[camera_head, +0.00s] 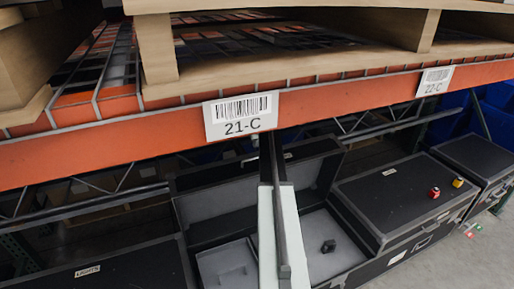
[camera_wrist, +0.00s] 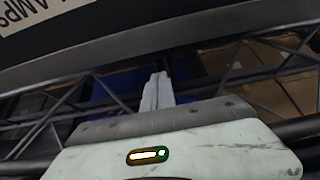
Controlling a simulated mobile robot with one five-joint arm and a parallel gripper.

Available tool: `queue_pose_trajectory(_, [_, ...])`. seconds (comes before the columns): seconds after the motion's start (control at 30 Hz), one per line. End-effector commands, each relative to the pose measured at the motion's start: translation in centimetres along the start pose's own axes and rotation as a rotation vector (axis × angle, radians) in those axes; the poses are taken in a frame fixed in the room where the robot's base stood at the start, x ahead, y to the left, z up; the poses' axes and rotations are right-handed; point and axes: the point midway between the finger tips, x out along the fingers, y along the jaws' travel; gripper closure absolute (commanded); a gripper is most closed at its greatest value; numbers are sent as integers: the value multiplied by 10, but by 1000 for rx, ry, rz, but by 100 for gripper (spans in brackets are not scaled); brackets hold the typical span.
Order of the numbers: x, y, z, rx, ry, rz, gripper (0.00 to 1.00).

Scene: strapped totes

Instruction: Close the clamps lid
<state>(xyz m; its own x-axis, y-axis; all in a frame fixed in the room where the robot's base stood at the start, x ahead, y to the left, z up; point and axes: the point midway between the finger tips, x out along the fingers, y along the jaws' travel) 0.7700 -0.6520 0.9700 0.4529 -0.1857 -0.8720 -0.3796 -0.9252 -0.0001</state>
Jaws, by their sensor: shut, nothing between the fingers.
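The clamps case stands open among the black cases; its dark lid (camera_head: 312,172) is raised at the back, partly hidden by my arm. Grey compartments show inside, and a small black object (camera_head: 328,246) lies in the right one. In the wrist view a dark panel (camera_wrist: 150,38) crosses the top, with a pale label (camera_wrist: 45,15) reading "AMPS" in part. My gripper (camera_wrist: 158,90) is shut and empty, pointing up the picture toward this panel's edge; I cannot tell if they touch. In the head view my gripper is not clearly visible behind the rack beam.
An orange rack beam (camera_head: 90,157) with a "21-C" label (camera_head: 241,115) crosses above the cases. A closed case marked "LIGHTS" (camera_head: 120,272) is at left. Another closed case (camera_head: 395,190), with a red item (camera_head: 434,192) and a yellow item (camera_head: 458,182) on top, is at right.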

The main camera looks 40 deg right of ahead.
Motion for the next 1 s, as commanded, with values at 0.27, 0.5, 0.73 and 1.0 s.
queue_pose_trajectory(0.27, [-17, -1, 35, 1, -1, 1, 100])
queue_pose_trajectory(0.5, [-17, -1, 34, 0, -1, 0, 100])
queue_pose_trajectory(0.73, [-22, -2, 45, 0, 17, -1, 100])
queue_pose_trajectory(1.0, [-48, -10, 96, -7, 117, -7, 100])
